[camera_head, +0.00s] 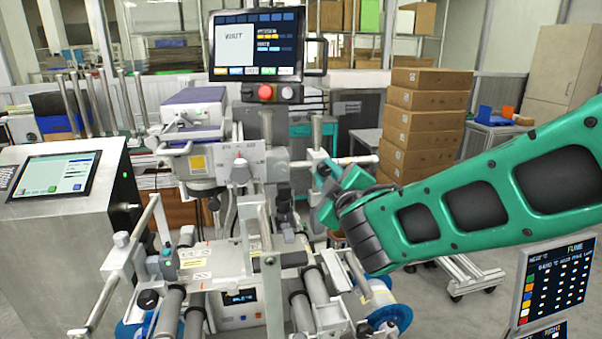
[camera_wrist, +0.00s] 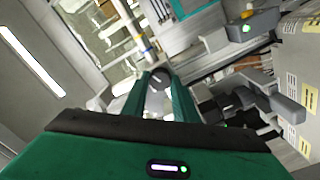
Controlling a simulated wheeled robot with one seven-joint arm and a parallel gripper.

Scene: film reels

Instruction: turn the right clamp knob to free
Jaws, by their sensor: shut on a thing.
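My gripper (camera_head: 324,188) reaches in from the right to the film machine (camera_head: 235,162), at the right part of its upper crossbar. In the wrist view, the two green fingers of my gripper (camera_wrist: 161,84) are shut around a dark round knob (camera_wrist: 160,73) with a pale mark on its face. I take this for the right clamp knob. In the head view my gripper and arm hide most of it. Which way the knob is turned cannot be read clearly.
A monitor (camera_head: 256,46) with a red button (camera_head: 265,92) stands above the machine. A console with a screen (camera_head: 55,174) is at the left. Rollers (camera_head: 168,312) and blue reels (camera_head: 390,317) lie below. Stacked cardboard boxes (camera_head: 428,100) stand behind my arm.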

